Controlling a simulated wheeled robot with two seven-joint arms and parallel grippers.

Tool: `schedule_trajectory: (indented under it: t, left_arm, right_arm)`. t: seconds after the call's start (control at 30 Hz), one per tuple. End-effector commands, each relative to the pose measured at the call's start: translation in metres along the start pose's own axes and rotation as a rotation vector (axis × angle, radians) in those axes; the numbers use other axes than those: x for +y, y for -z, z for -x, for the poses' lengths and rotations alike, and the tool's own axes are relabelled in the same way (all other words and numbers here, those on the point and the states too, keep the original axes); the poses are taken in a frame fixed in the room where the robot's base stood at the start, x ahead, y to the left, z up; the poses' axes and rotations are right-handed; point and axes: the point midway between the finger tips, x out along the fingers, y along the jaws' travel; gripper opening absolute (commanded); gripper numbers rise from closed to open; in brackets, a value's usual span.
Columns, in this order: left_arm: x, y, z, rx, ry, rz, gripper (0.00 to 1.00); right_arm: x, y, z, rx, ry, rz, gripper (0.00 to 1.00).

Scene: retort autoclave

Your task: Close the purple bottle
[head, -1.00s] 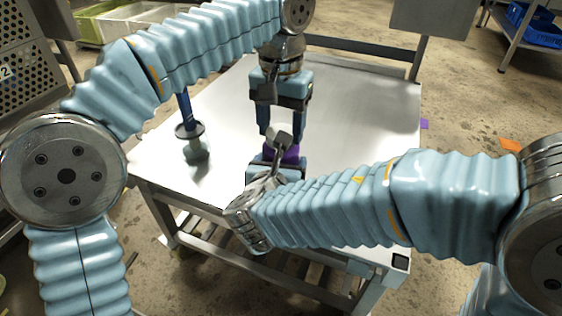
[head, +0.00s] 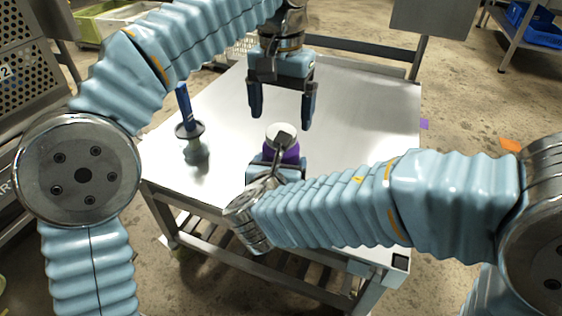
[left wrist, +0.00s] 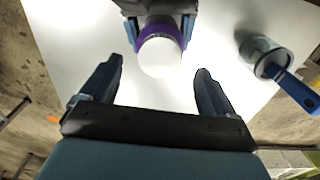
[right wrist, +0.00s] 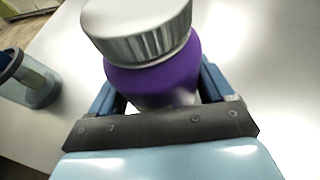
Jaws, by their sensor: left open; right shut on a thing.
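The purple bottle (head: 291,152) stands on the metal table, with a pale round lid (head: 281,130) on its top. In the right wrist view the bottle (right wrist: 155,82) shows its purple body and ribbed silver-white lid (right wrist: 140,28). My right gripper (right wrist: 158,100) is shut on the bottle's body. My left gripper (head: 282,118) is open and empty above and behind the bottle, its fingers pointing down. In the left wrist view the lid (left wrist: 160,57) is beyond the open fingers of my left gripper (left wrist: 160,85), apart from them.
The metal table (head: 365,120) has free room to the right and behind. A glass-like holder with a dark rim (head: 195,150) and a blue-handled tool (head: 184,104) stands at the table's left. It also shows in the left wrist view (left wrist: 262,52).

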Motion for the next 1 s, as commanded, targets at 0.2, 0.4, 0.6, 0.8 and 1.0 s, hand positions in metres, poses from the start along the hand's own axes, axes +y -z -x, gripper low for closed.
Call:
schedule_trajectory:
  t: [0.2,0.4,0.6,0.8,1.0]
  left_arm:
    - [0.0,0.001,0.03,0.001,0.0,0.0,0.89]
    - [0.0,0.0,0.039,-0.001,0.001,0.0,0.89]
    - [0.0,0.0,0.04,-0.002,0.001,0.0,0.89]
    - [0.0,0.0,0.04,-0.002,0.001,0.0,0.89]
    - [0.0,0.0,0.04,-0.001,0.001,0.0,0.89]
  right_arm:
    - [0.0,-0.001,0.0,-0.001,0.0,-0.001,0.0]
    - [0.0,-0.001,0.0,-0.001,0.0,-0.001,0.0]
    - [0.0,-0.001,0.0,-0.001,-0.001,-0.001,0.0]
    - [0.0,-0.001,0.0,-0.001,0.0,0.0,1.0]
    - [0.0,0.0,0.001,-0.001,-0.001,0.0,1.0]
